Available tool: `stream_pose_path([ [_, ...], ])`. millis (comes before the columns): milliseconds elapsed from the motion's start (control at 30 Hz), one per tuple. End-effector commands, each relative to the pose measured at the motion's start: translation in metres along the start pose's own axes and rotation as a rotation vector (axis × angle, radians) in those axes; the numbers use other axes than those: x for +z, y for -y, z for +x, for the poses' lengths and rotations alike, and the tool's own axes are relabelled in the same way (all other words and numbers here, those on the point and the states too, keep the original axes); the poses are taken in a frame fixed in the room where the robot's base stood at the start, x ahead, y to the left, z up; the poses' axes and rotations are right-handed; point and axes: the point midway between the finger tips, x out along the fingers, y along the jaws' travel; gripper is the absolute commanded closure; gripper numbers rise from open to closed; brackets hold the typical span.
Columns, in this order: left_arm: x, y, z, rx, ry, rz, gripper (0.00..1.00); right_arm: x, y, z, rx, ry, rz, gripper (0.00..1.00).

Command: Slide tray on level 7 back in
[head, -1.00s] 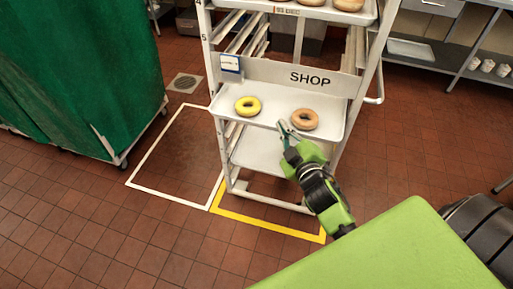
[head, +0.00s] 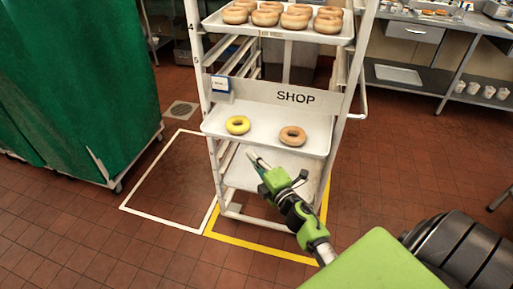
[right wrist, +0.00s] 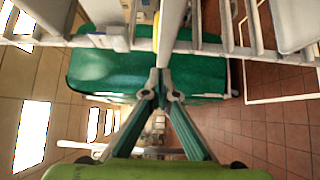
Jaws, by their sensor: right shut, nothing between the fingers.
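A white tray (head: 262,133) juts a little past the front posts of the white rack (head: 346,110), just below its SHOP board. In the right wrist view, the gripper's fingers (right wrist: 160,82) meet at the tips in front of white rack parts. My left gripper is not in view.
A higher tray (head: 275,24) holds several doughnuts. A lower white surface (head: 270,172) lies under the jutting tray. A green covered cart (head: 80,90) stands left, and a steel shelf unit (head: 420,75) back right. The tiled floor in front is clear.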

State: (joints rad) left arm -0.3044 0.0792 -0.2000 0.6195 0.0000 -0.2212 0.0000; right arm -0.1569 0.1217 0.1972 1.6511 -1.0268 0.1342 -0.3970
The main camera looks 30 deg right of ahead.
Motion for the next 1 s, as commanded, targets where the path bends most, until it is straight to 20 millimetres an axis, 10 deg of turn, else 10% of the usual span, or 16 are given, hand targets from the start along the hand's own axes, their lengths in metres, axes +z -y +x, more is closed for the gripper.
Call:
stream_pose_path([
  [733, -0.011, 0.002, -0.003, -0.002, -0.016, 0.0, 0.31, 0.031, 0.001, 0.026, -0.001, 0.003, -0.002, 1.0],
  [1000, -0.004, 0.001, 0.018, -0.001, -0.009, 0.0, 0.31, 0.078, 0.004, 0.072, 0.001, 0.005, -0.007, 1.0],
])
